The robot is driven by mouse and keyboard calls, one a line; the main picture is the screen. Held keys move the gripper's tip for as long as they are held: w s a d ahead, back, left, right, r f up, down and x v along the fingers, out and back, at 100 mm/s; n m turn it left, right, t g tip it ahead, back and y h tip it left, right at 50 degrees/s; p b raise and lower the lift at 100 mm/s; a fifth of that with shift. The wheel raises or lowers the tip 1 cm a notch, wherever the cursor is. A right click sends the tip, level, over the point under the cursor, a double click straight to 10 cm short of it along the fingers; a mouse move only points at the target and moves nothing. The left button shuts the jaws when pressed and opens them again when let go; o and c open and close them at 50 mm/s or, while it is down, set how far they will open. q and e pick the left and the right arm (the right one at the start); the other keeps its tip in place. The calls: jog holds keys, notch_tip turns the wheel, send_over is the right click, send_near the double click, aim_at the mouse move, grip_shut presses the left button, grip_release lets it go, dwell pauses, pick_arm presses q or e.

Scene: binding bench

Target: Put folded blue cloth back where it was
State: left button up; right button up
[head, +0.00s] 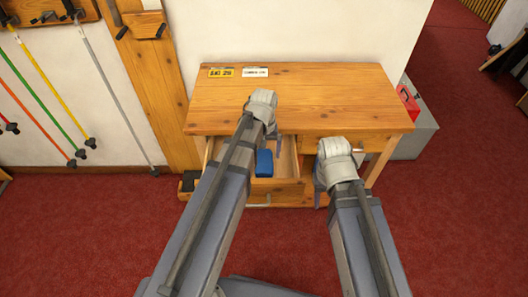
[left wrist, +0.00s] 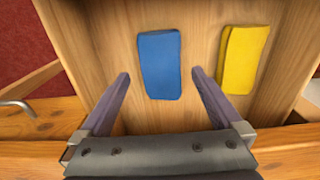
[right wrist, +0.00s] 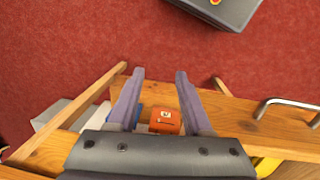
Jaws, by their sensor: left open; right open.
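The folded blue cloth (head: 264,163) lies in the open left drawer (head: 287,160) of the wooden bench. In the left wrist view the blue cloth (left wrist: 160,64) lies flat on the drawer's bottom, with a folded yellow cloth (left wrist: 242,58) to its right and a gap between them. My left gripper (left wrist: 161,76) is open and empty above the drawer, its fingertips to either side of the blue cloth's lower half in that view. The head view hides the yellow cloth. My right gripper (right wrist: 160,74) is open and empty, in front of the bench's right part.
The bench top (head: 325,95) is mostly clear, with a yellow sign (head: 221,72) and a white sign (head: 255,72) at the back. An orange box (right wrist: 165,120) shows between my right fingers. A grey case (head: 415,130) stands right of the bench. Red carpet lies around.

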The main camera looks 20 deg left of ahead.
aim_at(264, 163)
pick_arm(q)
notch_tip(264, 163, up, 7)
jog(key=p, duration=0.6)
jog(key=s+d+m, duration=0.2)
jog(key=s+d, duration=0.1)
jog(key=s, duration=0.1)
jog(key=s+d+m, duration=0.2)
jog(key=s+d, duration=0.1)
jog(key=s, duration=0.2)
jog(key=s+d+m+y, duration=0.1)
jog(key=s+d+m, duration=0.2)
jog(key=s+d, duration=0.1)
jog(key=shift+s, duration=0.15)
